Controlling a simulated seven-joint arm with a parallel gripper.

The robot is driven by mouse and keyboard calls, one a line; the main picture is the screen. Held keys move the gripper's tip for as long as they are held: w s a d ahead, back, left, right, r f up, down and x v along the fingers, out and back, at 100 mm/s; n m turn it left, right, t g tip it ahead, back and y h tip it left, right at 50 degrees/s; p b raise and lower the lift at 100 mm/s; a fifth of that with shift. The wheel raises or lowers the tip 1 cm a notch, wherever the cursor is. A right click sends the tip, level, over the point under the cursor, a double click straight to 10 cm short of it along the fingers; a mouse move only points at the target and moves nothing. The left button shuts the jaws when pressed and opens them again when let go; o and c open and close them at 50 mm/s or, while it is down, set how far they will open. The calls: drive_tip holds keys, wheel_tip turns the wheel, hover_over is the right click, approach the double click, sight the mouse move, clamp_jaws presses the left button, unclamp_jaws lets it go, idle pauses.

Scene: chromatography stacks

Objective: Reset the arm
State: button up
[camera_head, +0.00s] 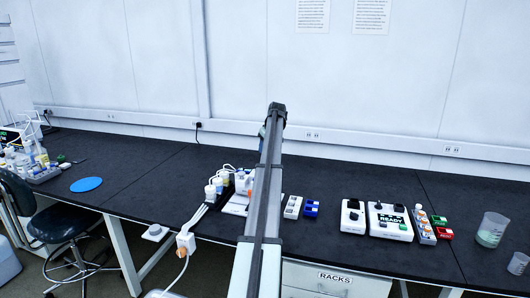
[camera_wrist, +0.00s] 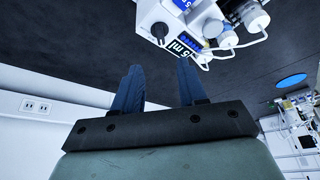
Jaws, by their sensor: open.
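My arm rises from the bottom centre of the head view and reaches over the black bench (camera_head: 140,170). In that view its end hides most of my gripper. In the wrist view my gripper (camera_wrist: 158,85) shows two blue fingers standing apart, with nothing between them. Past the fingers, at the top of the wrist view, is a white device (camera_wrist: 162,15) with a "5 ml" label, a black knob and tubes to capped bottles. The same device stands partly hidden beside my arm in the head view (camera_head: 240,180).
Right of my arm stand small white and blue blocks (camera_head: 311,208), a white unit reading "READY" (camera_head: 390,221), red and green blocks (camera_head: 440,229) and two beakers (camera_head: 491,230). A blue disc (camera_head: 87,184) lies at left. A stool (camera_head: 55,215) stands in front. The bench between disc and device is clear.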

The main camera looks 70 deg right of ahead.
idle(0.6)
